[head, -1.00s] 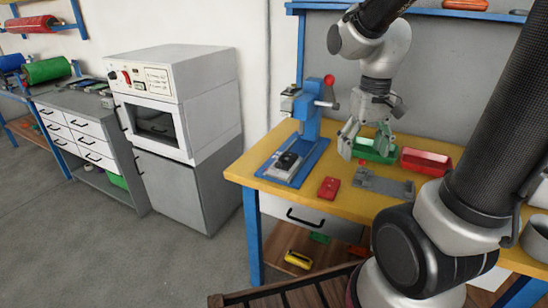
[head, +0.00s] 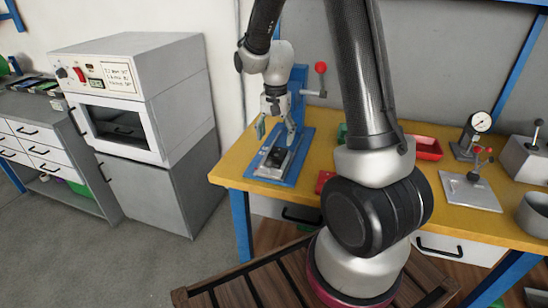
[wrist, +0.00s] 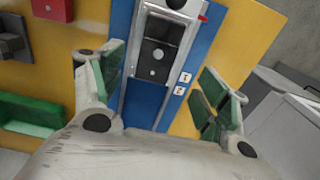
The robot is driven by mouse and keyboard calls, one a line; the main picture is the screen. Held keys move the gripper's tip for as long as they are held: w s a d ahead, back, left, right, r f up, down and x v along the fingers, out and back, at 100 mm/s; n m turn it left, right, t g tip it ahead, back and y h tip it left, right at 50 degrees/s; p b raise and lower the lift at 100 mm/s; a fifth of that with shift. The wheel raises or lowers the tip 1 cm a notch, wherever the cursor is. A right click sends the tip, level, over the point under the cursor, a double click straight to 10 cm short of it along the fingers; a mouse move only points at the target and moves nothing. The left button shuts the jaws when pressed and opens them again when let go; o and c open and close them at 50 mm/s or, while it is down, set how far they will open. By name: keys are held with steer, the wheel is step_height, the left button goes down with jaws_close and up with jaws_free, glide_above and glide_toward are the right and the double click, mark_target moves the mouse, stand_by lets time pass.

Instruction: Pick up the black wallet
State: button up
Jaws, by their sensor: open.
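A black item (head: 276,157), which looks like the black wallet, lies on the metal plate of the blue press base. In the wrist view the black item (wrist: 158,52) shows a pale round spot and sits within the metal frame (wrist: 152,85). My gripper (head: 277,132) is open above the press base, close over the black item and apart from it as far as I can tell. In the wrist view the green-padded fingers of my gripper (wrist: 160,78) stand wide apart, with nothing between them.
The blue press (head: 298,85) with a red-knobbed lever stands right behind my gripper. A red block (head: 325,181) lies to the right; a red bin (head: 426,148) and gauge stand (head: 468,140) are farther right. A white oven (head: 140,120) stands left.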

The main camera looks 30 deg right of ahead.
mark_target(276, 155)
steer(key=f, duration=0.6)
steer(key=shift+s+f, duration=0.25)
steer(key=shift+f, duration=0.05)
steer(key=c, duration=1.2)
steer(key=shift+r, duration=0.1)
